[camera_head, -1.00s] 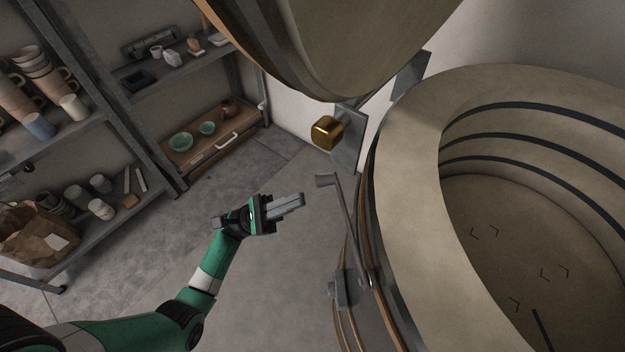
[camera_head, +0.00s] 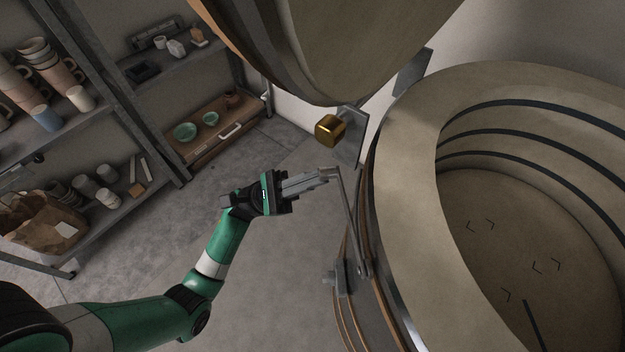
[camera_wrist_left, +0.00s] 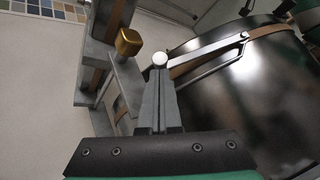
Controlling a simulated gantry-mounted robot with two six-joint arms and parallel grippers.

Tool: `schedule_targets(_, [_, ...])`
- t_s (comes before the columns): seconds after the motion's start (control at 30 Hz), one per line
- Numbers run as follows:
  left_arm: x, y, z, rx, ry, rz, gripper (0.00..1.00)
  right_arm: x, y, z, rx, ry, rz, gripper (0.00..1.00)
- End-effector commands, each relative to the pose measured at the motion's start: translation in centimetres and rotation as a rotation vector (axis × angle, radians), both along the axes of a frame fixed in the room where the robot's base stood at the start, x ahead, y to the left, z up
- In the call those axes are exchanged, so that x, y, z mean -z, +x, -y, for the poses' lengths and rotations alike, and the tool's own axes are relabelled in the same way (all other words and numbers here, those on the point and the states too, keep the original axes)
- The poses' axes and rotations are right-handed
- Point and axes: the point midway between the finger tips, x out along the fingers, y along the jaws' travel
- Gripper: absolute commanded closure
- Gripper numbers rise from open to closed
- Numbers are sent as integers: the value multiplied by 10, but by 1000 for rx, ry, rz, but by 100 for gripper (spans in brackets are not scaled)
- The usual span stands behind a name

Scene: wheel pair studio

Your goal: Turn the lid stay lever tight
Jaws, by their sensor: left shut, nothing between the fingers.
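The lid stay lever (camera_head: 346,213) is a slim grey arm on the outer side of the round kiln, rising from its pivot to a short bent end. In the left wrist view the lever (camera_wrist_left: 207,48) runs from a pivot at upper right to a pale round end. My left gripper (camera_head: 325,176) is shut and empty, its fingertips at the lever's upper end. In the left wrist view the shut fingers (camera_wrist_left: 159,80) point at that round end; whether they touch it I cannot tell. My right gripper is not in view.
A brass knob (camera_head: 330,130) on a grey bracket sits just above the lever. The raised lid (camera_head: 345,60) overhangs it. The open kiln's thick rim (camera_head: 415,130) is to the right. Shelves with pottery (camera_head: 90,150) stand at left. Floor below my left arm is clear.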

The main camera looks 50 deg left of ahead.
Motion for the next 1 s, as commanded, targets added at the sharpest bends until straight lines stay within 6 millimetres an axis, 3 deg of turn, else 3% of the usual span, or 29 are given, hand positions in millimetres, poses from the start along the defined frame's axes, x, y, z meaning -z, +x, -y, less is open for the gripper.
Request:
schedule_targets(0.03, [-1,0,-2,-2,40,29,100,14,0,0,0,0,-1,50])
schedule_targets(0.2, [-24,1,-3,-2,161,90,100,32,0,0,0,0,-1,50])
schedule_targets(0.6, [-33,1,-3,-1,191,100,100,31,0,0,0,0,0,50])
schedule_targets(0.77, [-25,-3,-10,-3,190,97,100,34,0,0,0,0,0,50])
schedule_targets(1.0, [10,-24,-47,-7,188,96,100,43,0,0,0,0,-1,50])
